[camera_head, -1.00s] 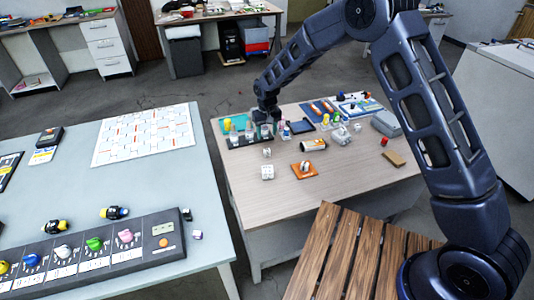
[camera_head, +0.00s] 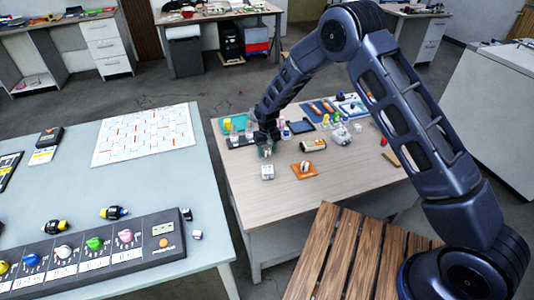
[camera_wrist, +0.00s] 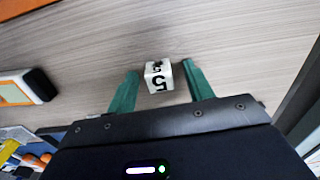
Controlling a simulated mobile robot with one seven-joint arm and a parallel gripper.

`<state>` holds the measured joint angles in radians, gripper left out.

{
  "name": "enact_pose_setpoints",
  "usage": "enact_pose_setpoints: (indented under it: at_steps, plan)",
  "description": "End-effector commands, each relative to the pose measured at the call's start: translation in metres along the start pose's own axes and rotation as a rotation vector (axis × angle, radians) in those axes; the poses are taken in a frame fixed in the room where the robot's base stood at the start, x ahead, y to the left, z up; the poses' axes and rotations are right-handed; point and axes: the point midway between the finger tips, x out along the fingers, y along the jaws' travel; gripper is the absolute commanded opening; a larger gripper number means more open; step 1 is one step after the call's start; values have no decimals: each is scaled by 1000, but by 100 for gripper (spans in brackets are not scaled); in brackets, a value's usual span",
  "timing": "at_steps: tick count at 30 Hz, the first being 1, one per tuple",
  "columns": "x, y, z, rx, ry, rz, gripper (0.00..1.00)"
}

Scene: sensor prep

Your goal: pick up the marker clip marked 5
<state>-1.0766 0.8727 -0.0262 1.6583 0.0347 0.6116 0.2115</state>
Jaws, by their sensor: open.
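The marker clip marked 5 (camera_wrist: 159,77) is a small white block with black digits, upside down in the wrist view. It lies on the wood-topped table (camera_wrist: 240,30). My gripper (camera_wrist: 160,68) is open, with one green finger on each side of the clip and a visible gap to each. I cannot tell the exact height of the fingertips.
An orange tray (camera_head: 304,170) with a small item and an orange-and-white device (camera_head: 313,146) are to the right. Small bottles and trays crowd the back. The table's near left is clear.

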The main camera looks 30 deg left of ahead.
Motion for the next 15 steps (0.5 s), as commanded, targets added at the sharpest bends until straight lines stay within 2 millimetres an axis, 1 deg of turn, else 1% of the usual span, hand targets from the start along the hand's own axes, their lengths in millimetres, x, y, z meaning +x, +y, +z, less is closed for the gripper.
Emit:
enact_pose_setpoints:
  at_steps: [4,5,9,11,12,15]
  plan:
    - [0,0,0,0,1,0,52]
    - [0,0,0,0,1,0,48]
    - [-1,0,0,1,1,0,20]
    - [-1,0,0,1,1,0,9]
    - [-1,0,0,1,1,0,5]
    - [-1,0,0,1,1,0,4]
